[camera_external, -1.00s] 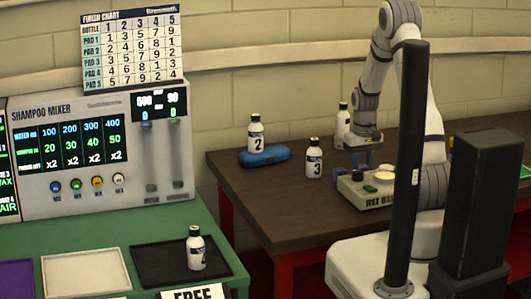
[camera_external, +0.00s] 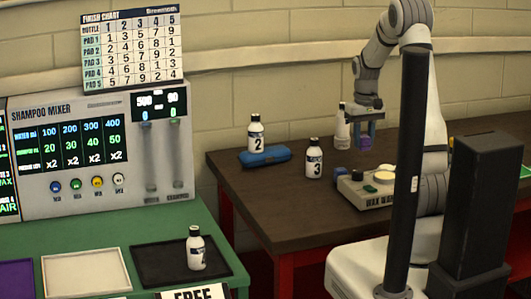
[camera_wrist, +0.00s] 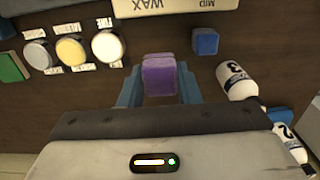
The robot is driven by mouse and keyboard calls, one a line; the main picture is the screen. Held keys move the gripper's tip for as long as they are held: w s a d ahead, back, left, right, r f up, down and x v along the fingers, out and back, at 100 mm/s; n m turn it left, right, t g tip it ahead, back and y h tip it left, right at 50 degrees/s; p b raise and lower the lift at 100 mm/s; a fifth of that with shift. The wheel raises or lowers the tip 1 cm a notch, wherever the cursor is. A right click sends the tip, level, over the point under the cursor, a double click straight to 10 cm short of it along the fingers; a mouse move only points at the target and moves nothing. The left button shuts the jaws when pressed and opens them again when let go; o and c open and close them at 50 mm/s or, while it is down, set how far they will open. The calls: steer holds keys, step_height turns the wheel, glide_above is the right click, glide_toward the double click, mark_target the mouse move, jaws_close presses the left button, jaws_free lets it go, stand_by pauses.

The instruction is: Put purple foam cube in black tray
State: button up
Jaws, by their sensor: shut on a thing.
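The purple foam cube (camera_wrist: 158,76) is between the two blue fingers of my gripper (camera_wrist: 158,88) in the wrist view, and the fingers are shut on it. In the external view my gripper (camera_external: 364,134) is over the back of the brown table, with the purple cube (camera_external: 365,142) low between its fingers, seemingly just above the tabletop. The black tray (camera_external: 150,262) lies on the green table at the lower left. A white bottle labelled 1 (camera_external: 196,250) stands on its right part.
A bottle labelled 2 (camera_external: 255,133) stands by a blue case (camera_external: 266,156). Bottle 3 (camera_external: 313,158), a blue cube (camera_wrist: 205,41) and the wax warmer (camera_external: 368,190) are near my gripper. A white tray (camera_external: 85,273) lies left of the black one.

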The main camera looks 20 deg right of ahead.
steer(key=r, duration=0.6)
steer(key=shift+w+a, duration=0.15)
steer(key=shift+a, duration=0.1)
steer(key=w+a+n+b, duration=0.1)
steer(key=w+a+n, duration=0.2)
steer(key=a, duration=0.5)
steer(key=w+a+n+b, duration=0.1)
steer(key=w+a+n, duration=0.15)
steer(key=a, duration=0.45)
steer(key=n+b, duration=0.2)
steer(key=n, duration=1.1)
glide_above(160, 262)
steer(key=shift+m, duration=0.25)
step_height(160, 262, down, 20)
steer(key=shift+s+r, duration=0.1)
steer(key=shift+f, duration=2.5)
steer(key=o, duration=0.9)
